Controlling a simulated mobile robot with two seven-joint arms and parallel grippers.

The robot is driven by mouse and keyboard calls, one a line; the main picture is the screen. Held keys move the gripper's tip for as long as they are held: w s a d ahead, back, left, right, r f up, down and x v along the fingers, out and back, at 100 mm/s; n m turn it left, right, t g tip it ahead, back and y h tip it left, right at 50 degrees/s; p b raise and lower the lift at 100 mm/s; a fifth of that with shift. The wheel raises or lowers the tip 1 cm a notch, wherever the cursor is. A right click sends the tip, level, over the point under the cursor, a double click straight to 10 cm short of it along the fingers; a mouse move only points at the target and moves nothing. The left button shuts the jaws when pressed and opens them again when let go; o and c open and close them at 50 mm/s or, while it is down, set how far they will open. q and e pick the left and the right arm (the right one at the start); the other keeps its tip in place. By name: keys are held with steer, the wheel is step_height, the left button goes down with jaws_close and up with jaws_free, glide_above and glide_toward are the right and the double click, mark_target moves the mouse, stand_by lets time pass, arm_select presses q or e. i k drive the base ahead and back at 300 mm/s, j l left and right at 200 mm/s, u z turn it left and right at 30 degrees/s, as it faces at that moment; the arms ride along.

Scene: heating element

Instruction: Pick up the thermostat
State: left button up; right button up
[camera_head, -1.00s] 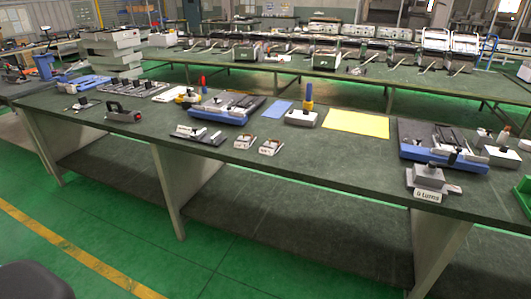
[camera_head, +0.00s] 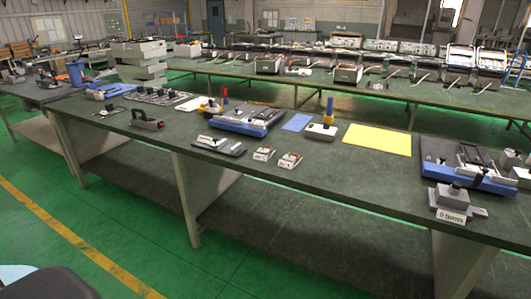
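Two small pale parts with brownish details lie side by side near the front edge of the long green table, a left one (camera_head: 264,153) and a right one (camera_head: 289,160). They may be thermostats, but they are too small to tell for sure. A dark tray with light parts (camera_head: 219,146) lies just left of them. Neither of my grippers is in view, and nothing is seen touching these parts.
Green floor (camera_head: 100,235) is clear in front, at left.

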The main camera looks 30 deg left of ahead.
mark_target(262, 154)
steer(key=j+z, duration=0.15)
steer(key=z, duration=0.45)
steer(key=j+z, duration=0.3)
steer(key=j, duration=0.15)
steer(key=k+j+z, duration=0.1)
steer(key=j+z, duration=0.2)
steer(key=j, duration=0.15)
steer(key=k+j+z, duration=0.1)
steer(key=j, duration=0.25)
steer(key=k+j, duration=0.1)
steer(key=j, duration=0.3)
steer(key=j+z, duration=0.15)
steer(key=j, duration=0.2)
steer(key=k+j+z, duration=0.1)
steer(key=j, duration=0.25)
steer(key=k+j+z, duration=0.1)
steer(key=k+j, duration=0.15)
steer(key=j, duration=0.2)
steer(key=k+j, duration=0.15)
steer(key=j, duration=0.2)
steer(key=k+j, duration=0.15)
steer(key=j, duration=0.25)
steer(key=k+j, duration=0.15)
steer(key=j, duration=0.2)
steer(key=k+j, duration=0.15)
steer(key=j, duration=0.2)
